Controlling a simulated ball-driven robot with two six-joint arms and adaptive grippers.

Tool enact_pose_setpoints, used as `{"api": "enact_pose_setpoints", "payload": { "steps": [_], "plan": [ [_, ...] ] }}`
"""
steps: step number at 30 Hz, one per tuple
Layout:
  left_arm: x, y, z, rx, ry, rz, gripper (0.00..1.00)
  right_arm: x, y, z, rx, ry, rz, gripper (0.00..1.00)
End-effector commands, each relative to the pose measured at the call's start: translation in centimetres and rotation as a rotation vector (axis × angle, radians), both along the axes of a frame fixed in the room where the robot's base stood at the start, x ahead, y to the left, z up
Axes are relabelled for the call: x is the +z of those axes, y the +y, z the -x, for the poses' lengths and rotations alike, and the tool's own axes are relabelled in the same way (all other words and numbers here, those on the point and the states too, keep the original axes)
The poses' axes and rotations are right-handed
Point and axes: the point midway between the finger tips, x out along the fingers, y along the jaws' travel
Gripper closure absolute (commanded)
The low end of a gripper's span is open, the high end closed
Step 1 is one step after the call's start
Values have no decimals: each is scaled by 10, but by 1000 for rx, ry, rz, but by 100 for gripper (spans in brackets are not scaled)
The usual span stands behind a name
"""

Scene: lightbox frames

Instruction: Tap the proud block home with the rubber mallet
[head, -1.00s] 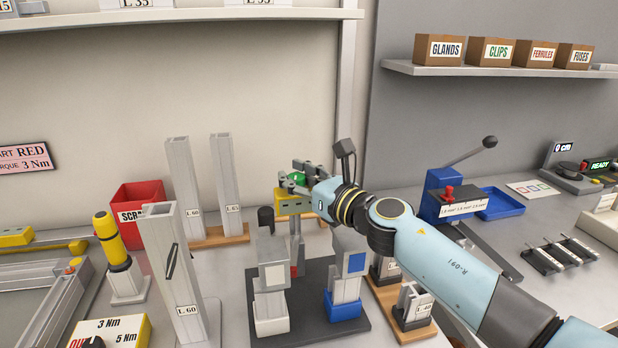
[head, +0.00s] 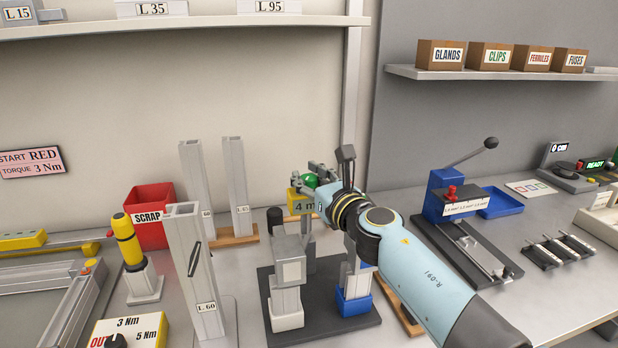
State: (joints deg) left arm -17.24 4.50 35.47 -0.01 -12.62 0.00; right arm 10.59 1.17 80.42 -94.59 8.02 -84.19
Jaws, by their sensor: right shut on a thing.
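My right gripper (head: 318,180) reaches in from the right, above the dark fixture plate (head: 345,322). It is shut at a small green piece (head: 309,181), just above a yellow block (head: 302,204) marked "4 m" on a grey upright. The gripper hides part of both. A black cylinder (head: 275,218), which could be the mallet's head, stands out behind a grey block (head: 291,262) on a white base. I cannot clearly make out the mallet's handle or which block is proud. A blue-based holder (head: 354,300) stands right of it, partly behind my arm. My left gripper is not in view.
Tall grey profiles (head: 195,270) stand left of the plate, near a red scrap bin (head: 148,235). A yellow-and-black tool (head: 128,240) sits in a stand. A blue lever press (head: 450,205) stands to the right. Some bench around the black clips (head: 562,250) is bare.

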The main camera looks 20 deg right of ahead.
Motion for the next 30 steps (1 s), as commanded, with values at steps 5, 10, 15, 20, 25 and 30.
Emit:
{"api": "enact_pose_setpoints", "payload": {
  "steps": [5, 10, 15, 20, 25, 30],
  "plan": [
    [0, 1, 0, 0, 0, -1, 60, -6, 0, 2, 2, 11, -4, 54],
    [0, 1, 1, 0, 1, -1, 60, -4, 0, 2, 1, 6, -1, 44],
    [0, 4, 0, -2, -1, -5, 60, -3, 0, 2, 1, 4, 0, 44],
    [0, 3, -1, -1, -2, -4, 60, -4, -2, 16, 1, 6, 2, 44],
    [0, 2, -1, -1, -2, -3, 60, -4, -7, 52, 1, 7, 3, 44],
    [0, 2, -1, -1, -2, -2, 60, -4, -12, 89, 1, 7, 1, 44]
  ]
}}
